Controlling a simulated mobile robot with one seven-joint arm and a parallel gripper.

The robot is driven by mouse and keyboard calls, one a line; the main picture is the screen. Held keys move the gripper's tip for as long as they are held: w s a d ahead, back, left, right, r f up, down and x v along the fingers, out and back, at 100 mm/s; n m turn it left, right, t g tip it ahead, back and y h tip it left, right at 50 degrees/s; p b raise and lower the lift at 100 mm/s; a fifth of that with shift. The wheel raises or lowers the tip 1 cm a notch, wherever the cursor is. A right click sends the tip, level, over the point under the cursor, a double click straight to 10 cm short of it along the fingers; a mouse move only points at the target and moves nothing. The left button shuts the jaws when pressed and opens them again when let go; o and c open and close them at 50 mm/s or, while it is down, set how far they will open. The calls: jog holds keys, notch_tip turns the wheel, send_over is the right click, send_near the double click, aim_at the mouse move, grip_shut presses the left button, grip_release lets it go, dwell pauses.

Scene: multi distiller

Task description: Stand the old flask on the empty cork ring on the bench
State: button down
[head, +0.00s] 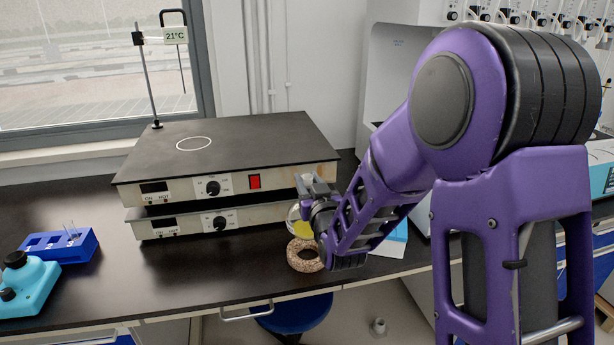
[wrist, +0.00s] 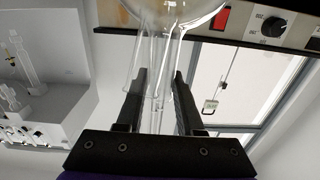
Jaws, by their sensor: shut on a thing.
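My gripper (head: 312,188) is shut on the neck of the old flask (head: 294,222), a clear round glass flask with yellow liquid in it. In the wrist view the neck and side tubes show between the fingers (wrist: 157,88), and the round body (wrist: 190,12) is at the top edge. The cork ring (head: 305,264), a speckled brown ring with an open middle, lies near the bench's front edge. The flask's body is over or just behind the ring. I cannot tell whether they touch. My gripper hides the flask's right side.
Two stacked hotplates (head: 230,160) stand close behind the flask. A white and blue item (head: 393,240) lies right of the ring. The black bench (head: 180,280) is clear between rack and ring.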

jog(key=shift+f+b, duration=1.25)
jog(key=shift+f, duration=1.75)
jog(key=shift+c, duration=2.3)
grip_release()
jog(key=shift+s+f, duration=0.1)
